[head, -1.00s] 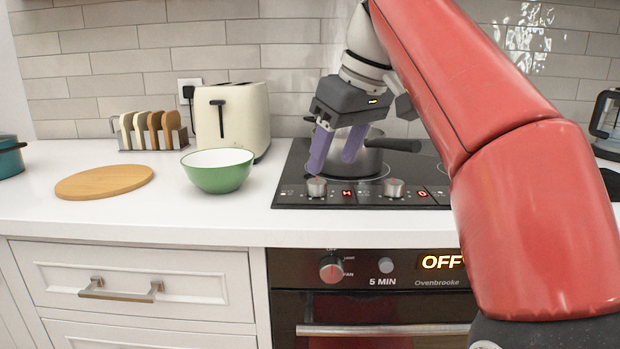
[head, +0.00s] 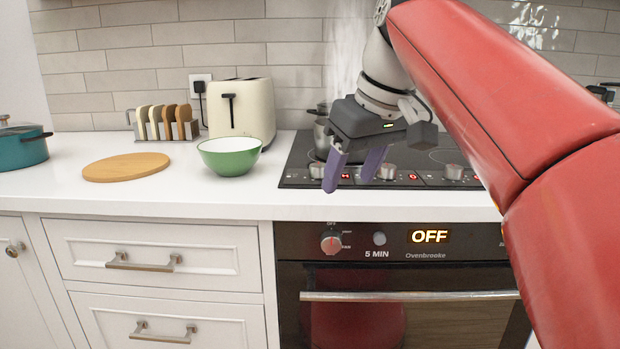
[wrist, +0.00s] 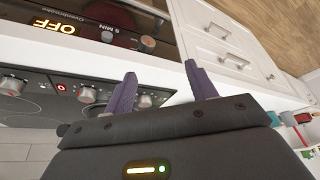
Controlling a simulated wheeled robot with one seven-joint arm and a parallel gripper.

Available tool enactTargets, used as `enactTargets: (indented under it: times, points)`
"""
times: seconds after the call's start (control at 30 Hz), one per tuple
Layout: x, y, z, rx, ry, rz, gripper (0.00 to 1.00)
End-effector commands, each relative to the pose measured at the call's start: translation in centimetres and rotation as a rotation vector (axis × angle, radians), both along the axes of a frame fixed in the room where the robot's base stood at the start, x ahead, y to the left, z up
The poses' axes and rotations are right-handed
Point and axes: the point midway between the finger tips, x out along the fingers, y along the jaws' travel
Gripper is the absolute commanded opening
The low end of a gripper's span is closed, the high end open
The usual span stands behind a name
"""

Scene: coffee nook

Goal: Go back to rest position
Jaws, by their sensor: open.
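My gripper (head: 351,170) has two purple fingers, spread apart with nothing between them. In the head view it hangs in front of the cooktop (head: 433,178), with its fingertips near the front knobs and the counter's front edge. In the wrist view my gripper (wrist: 160,85) also shows apart and empty, with the cooktop knobs and the oven front beyond. A dark pot (head: 322,122) stands on the cooktop, mostly hidden behind my gripper. Steam rises behind my gripper.
A green bowl (head: 230,160), a cream toaster (head: 254,112), a toast rack (head: 170,130) and a round wooden board (head: 112,167) stand on the white counter (head: 190,198). A teal pot (head: 22,152) is at the far left. The oven (head: 400,270) below reads OFF.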

Motion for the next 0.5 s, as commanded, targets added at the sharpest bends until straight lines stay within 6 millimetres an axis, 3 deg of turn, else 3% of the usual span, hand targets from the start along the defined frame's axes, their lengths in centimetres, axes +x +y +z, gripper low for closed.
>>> enactTargets:
  times: [0.27,0.5]
  points:
    - [-3.3,-2.6,-5.0,0.004,-0.014,-0.177,0.56]
    - [-8.9,-6.2,-14.4,0.011,-0.046,-0.403,0.56]
